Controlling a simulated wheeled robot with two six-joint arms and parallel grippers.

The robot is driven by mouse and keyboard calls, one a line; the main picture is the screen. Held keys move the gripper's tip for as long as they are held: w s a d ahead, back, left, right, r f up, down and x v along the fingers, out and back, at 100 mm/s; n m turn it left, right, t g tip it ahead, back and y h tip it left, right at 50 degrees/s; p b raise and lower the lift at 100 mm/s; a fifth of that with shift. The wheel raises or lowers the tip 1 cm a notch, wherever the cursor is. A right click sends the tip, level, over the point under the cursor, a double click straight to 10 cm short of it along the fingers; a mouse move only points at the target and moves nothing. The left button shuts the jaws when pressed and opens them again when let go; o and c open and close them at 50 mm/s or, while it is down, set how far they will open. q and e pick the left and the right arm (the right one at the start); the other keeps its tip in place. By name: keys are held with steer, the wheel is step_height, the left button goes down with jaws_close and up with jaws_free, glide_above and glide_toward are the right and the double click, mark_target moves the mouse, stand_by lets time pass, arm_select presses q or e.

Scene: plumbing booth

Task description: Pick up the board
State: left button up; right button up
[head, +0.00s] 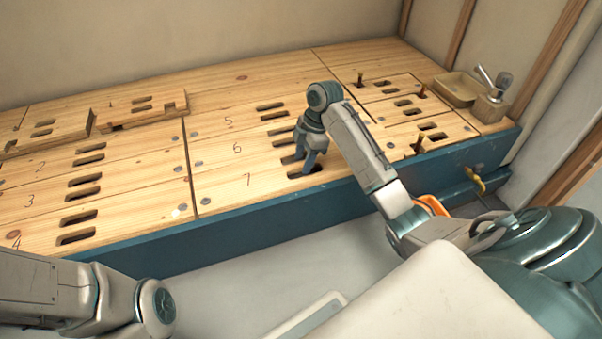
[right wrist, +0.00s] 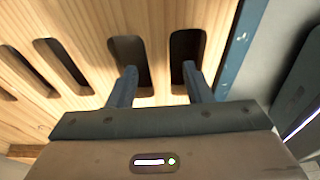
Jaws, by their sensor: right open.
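The board marked 7 (head: 245,185) is a light wooden plank on the bench, by its front edge, with two slots at its right end. My right gripper (head: 307,168) is open and points down at these slots. In the right wrist view the same gripper (right wrist: 160,74) has one finger at each of two dark slots, with a strip of wood (right wrist: 160,55) between the fingers. I cannot tell how far the tips reach into the slots. The right fingers and hand hide part of the slots in the head view. My left arm shows at lower left, its gripper out of frame.
More slotted boards, numbered such as 5 (head: 228,121) and 6 (head: 237,149), lie beside it. Two notched boards (head: 140,108) sit raised at the back left. Dark upright pegs (head: 418,145), a wooden tray (head: 458,88) and a yellow hook-like part (head: 474,180) are at right.

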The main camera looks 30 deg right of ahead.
steer(key=shift+x, duration=0.8)
steer(key=shift+r, duration=0.1)
jaws_close()
steer(key=shift+r, duration=0.1)
